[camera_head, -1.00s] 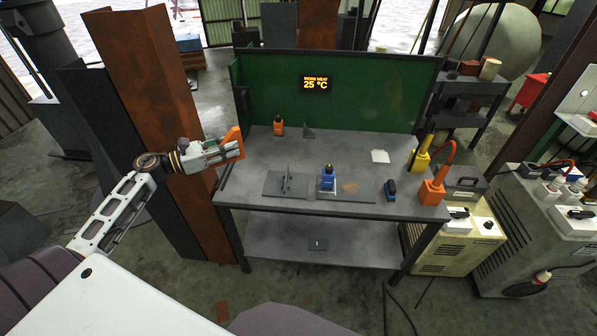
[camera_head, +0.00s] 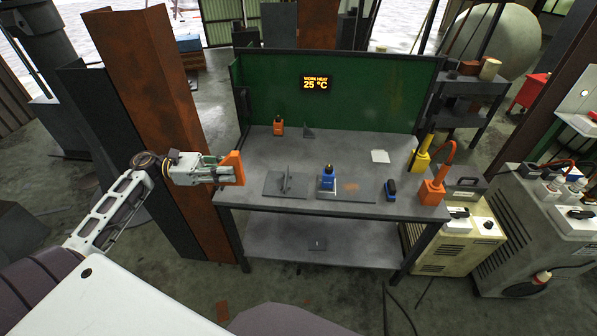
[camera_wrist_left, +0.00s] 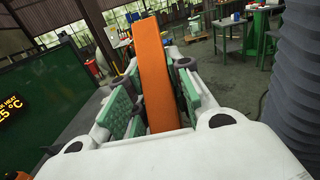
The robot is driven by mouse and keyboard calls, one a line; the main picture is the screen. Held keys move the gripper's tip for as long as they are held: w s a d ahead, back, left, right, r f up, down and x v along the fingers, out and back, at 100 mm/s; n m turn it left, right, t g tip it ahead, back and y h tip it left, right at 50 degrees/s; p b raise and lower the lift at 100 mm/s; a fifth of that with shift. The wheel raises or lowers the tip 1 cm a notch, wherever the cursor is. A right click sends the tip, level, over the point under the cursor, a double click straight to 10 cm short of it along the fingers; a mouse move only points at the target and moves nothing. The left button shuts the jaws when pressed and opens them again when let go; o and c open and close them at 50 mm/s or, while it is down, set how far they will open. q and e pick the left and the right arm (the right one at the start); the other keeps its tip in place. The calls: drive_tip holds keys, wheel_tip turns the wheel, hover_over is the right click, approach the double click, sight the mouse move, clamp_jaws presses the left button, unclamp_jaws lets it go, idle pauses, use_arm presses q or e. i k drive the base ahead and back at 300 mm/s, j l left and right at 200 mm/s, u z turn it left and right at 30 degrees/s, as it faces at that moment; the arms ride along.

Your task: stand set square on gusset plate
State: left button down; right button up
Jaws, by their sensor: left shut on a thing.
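The orange set square (camera_head: 237,167) is in my left gripper (camera_head: 222,172), off the left end of the workbench. In the left wrist view the orange set square (camera_wrist_left: 154,75) stands out as a long bar between the green-padded fingers, which are shut on it. A flat grey plate with a thin upright plate (camera_head: 286,179) on it lies on the bench's left front part, to the right of the gripper and apart from it. I cannot tell for sure which piece is the gusset plate. My right gripper is not in view.
The workbench (camera_head: 262,150) has a green back panel (camera_head: 275,85). A blue device (camera_head: 328,180) stands right of the plate. A rusty steel column (camera_head: 160,110) rises behind my left arm.

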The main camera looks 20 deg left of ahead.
sight(271, 182)
drive_tip(key=i, duration=1.5)
